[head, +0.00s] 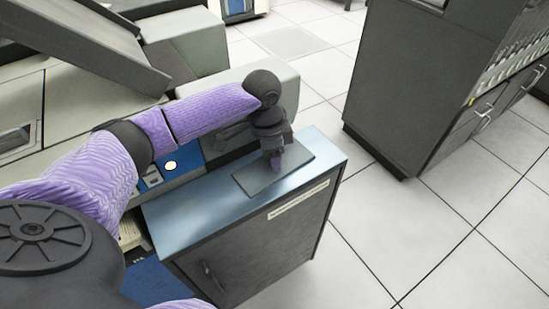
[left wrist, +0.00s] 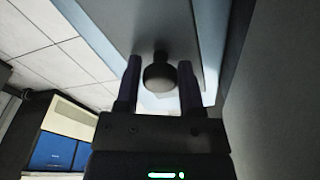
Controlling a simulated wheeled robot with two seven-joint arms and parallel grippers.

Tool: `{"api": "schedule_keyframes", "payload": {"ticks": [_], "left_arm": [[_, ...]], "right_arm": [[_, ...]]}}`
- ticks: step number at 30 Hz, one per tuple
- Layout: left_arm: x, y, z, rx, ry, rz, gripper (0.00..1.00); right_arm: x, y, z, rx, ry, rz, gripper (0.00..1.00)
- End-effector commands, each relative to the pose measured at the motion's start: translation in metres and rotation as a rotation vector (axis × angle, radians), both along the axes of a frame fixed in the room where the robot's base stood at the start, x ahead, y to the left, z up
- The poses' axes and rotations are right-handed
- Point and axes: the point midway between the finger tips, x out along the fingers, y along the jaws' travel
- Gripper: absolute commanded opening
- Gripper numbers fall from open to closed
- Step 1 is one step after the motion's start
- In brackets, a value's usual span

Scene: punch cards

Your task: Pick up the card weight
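The card weight appears as a flat dark grey plate (head: 298,158) lying on the blue-topped cabinet. In the left wrist view the plate (left wrist: 160,22) carries a dark round knob (left wrist: 160,76). My left gripper (head: 276,164) points down over the plate in the head view and hides the knob there. In the left wrist view, the left gripper (left wrist: 159,84) is open, with one finger on each side of the knob. Gaps show between the knob and both fingers. My right gripper is in neither view.
The cabinet (head: 260,245) has a bare blue top (head: 190,222) in front of the plate. Beige machine housing (head: 225,88) stands close behind my left arm. A dark grey cabinet with handles (head: 410,80) stands at the right, across clear tiled floor (head: 400,225).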

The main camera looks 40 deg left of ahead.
Motion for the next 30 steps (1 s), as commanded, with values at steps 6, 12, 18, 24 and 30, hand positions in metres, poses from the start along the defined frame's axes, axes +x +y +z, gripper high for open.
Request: {"api": "schedule_keyframes", "payload": {"ticks": [6, 12, 18, 24, 30], "left_arm": [[0.000, 0.000, 0.000, 0.000, 0.000, 0.000, 0.01], [0.000, 0.000, 0.000, 0.001, 0.001, 0.000, 0.00], [0.000, 0.000, 0.000, 0.000, 0.000, 0.000, 0.00], [0.001, 0.000, 0.030, 0.000, -0.006, -0.001, 0.00], [0.001, 0.000, 0.105, -0.001, -0.010, 0.000, 0.00]], "right_arm": [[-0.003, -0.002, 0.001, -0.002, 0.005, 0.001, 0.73], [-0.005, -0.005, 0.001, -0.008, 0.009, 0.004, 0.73], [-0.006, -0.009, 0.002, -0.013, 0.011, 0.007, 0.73], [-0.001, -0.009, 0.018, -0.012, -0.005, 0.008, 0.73], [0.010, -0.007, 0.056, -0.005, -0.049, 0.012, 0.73]]}}
